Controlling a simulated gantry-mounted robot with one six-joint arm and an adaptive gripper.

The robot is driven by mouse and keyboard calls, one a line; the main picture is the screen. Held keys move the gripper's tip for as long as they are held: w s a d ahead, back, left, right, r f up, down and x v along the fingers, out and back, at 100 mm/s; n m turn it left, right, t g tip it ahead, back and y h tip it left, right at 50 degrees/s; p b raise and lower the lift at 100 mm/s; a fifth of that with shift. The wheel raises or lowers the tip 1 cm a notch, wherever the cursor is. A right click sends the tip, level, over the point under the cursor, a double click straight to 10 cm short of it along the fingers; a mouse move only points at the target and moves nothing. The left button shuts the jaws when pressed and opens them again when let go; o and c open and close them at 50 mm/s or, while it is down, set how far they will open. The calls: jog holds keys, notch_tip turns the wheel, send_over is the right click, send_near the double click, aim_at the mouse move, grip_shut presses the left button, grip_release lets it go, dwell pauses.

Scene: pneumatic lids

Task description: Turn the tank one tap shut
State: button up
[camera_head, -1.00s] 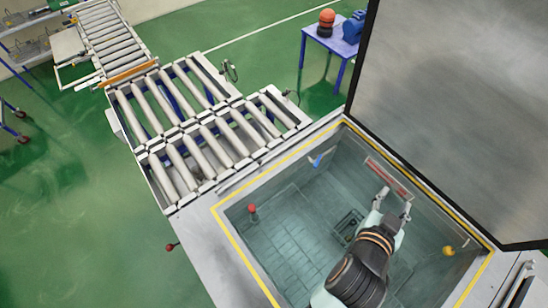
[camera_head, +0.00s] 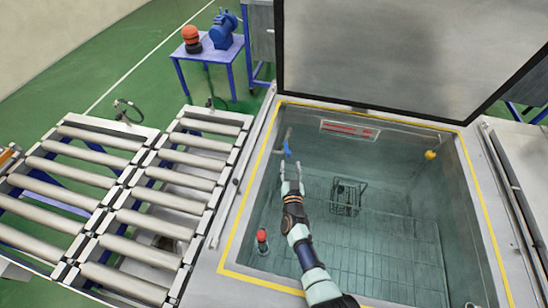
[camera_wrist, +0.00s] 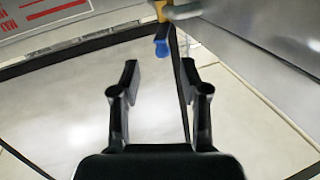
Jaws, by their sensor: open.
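The tap, with a blue handle (camera_head: 287,148), is on the far left inner wall of the open tank (camera_head: 455,215). In the wrist view, the blue handle (camera_wrist: 161,46) hangs from a brass-coloured body (camera_wrist: 160,10) beside a pipe, at the top centre. My gripper (camera_head: 291,170) is inside the tank, just on the near side of the tap. Its two black fingers (camera_wrist: 160,80) are spread and empty. The handle is beyond the fingertips, between their lines and apart from them. The tap's upper part is cut off in the wrist view.
A red-and-white label (camera_head: 350,130) is on the tank's back wall. A yellow fitting (camera_head: 430,155) is at the right, a red knob (camera_head: 262,236) at the left. A wire basket (camera_head: 347,197) lies inside. The raised lid (camera_head: 390,50) stands behind; a roller conveyor (camera_head: 150,190) is left.

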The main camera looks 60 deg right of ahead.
aim_at(289, 156)
jog(key=b+x, duration=0.1)
jog(key=x, duration=0.1)
jog(key=b+x, duration=0.4)
jog(key=shift+w+f, duration=0.1)
jog(key=shift+f, duration=0.15)
jog(key=shift+w+d+r, duration=0.25)
jog(key=shift+w+d, duration=0.05)
jog(key=shift+d, duration=0.05)
grip_shut()
